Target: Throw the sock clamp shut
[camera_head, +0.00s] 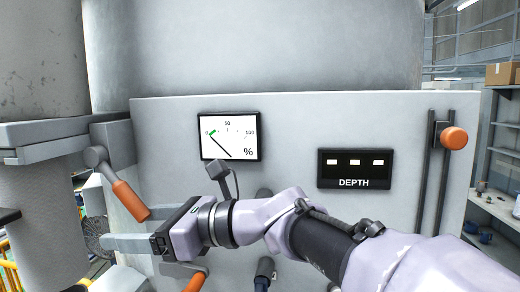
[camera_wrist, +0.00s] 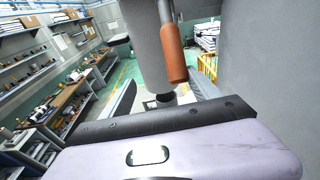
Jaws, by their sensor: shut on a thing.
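The sock clamp shows as a grey lever with an orange handle (camera_head: 130,200), beside the bracket on the left column. The lever slants down to the right from its grey pivot. My gripper (camera_head: 108,242) reaches left, its grey fingers just below the handle's lower end. In the wrist view the orange handle (camera_wrist: 173,52) hangs down ahead of my gripper (camera_wrist: 163,98), its end between the fingers in the picture. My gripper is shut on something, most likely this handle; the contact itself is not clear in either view.
A gauge (camera_head: 229,136), a DEPTH panel (camera_head: 355,169) and a slider with an orange knob (camera_head: 454,138) are on the grey machine face behind my arm. Another orange handle (camera_head: 196,283) shows below my wrist. The wrist view shows workbenches (camera_wrist: 60,105) at left and green floor beyond.

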